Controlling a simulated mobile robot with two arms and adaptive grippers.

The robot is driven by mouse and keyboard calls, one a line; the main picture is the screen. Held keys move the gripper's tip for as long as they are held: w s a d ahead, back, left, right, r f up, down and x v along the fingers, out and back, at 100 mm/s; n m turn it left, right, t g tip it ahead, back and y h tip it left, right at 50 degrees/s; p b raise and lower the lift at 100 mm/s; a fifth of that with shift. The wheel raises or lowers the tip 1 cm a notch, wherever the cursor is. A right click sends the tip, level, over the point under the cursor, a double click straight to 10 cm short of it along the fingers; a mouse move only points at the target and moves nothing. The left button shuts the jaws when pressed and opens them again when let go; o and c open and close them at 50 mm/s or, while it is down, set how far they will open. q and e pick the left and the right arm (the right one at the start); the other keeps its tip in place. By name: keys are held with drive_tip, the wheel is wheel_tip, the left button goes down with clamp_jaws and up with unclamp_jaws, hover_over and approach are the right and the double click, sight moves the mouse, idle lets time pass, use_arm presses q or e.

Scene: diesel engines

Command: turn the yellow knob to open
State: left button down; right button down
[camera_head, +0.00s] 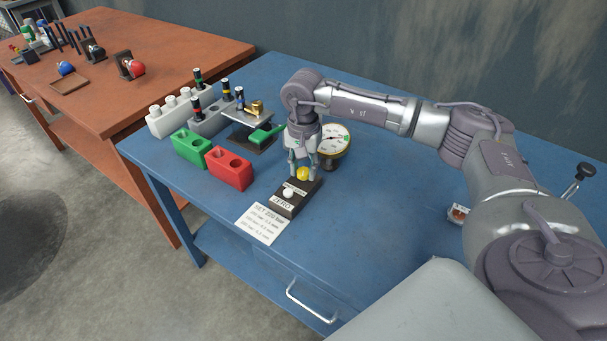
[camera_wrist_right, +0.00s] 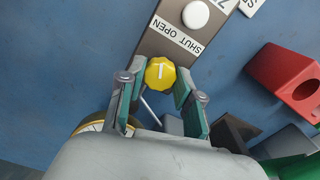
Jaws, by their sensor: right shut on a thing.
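The yellow knob (camera_head: 303,173) sits on a small dark block (camera_head: 289,209) on the blue bench. In the right wrist view the yellow knob (camera_wrist_right: 160,72) shows a white pointer mark on its top. A "SHUT OPEN" label (camera_wrist_right: 177,37) lies beside it and reads upside down there. My right gripper (camera_head: 303,172) points down over the block, and its fingers are closed on the two sides of the knob. In the wrist view the right gripper (camera_wrist_right: 160,84) has one finger on each side of the knob. My left gripper is not in view.
A white button (camera_head: 288,192) is on the same block, with a printed card (camera_head: 262,223) in front. A round gauge (camera_head: 334,138) stands close behind the gripper. Red (camera_head: 229,168) and green (camera_head: 191,148) blocks stand to the left. The bench's right side is mostly clear.

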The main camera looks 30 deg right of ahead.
sight(303, 172)
drive_tip(key=shift+n+b, duration=1.15)
drive_tip(key=shift+n, duration=0.85)
drive_tip(key=c, duration=0.8)
unclamp_jaws()
drive_tip(key=shift+o, duration=0.2)
wheel_tip(303, 172, up, 12)
